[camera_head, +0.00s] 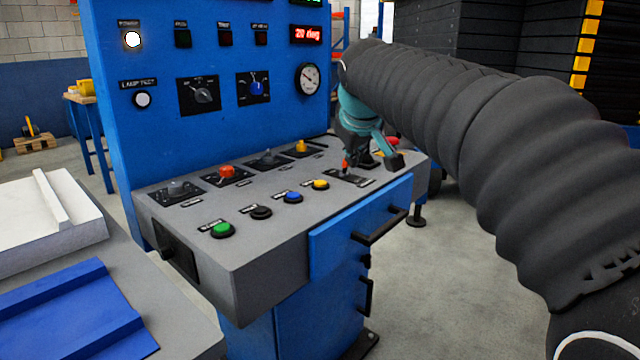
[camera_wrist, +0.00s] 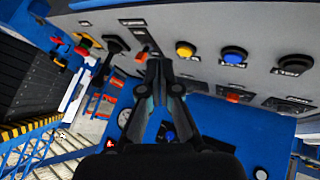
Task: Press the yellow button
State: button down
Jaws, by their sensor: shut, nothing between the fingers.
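The yellow button (camera_head: 320,185) is a round cap in a dark ring near the front edge of the grey sloped panel (camera_head: 270,215). It is the rightmost of a row of round buttons. It also shows in the wrist view (camera_wrist: 185,49), to the upper right of my fingertips. My gripper (camera_head: 393,159) is teal and dark, above the right part of the panel, to the right of the yellow button and apart from it. In the wrist view my gripper (camera_wrist: 158,65) has its fingertips together, with nothing between them. The yellow button is unobstructed in both views.
A blue button (camera_head: 292,197), a black button (camera_head: 260,212) and a green button (camera_head: 222,230) continue the row leftward. A slotted plate with an orange-red lever (camera_head: 345,163) stands close to my gripper. The upright blue panel (camera_head: 215,130) rises behind.

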jog(key=w+a+r+n+t, duration=0.1)
jog(key=w+a+r+n, duration=0.1)
jog(key=w+a, duration=0.4)
jog(key=w, duration=0.4)
jog(key=shift+w+a+r, duration=0.2)
jog(key=shift+a+r, duration=0.05)
jog(key=b, duration=0.8)
send_over(320, 183)
notch_tip(320, 183, down, 7)
jog(key=shift+f, duration=0.1)
jog(key=shift+f+b, duration=0.4)
jog(key=shift+f, duration=0.4)
jog(key=shift+f, duration=0.15)
jog(key=shift+f, duration=0.25)
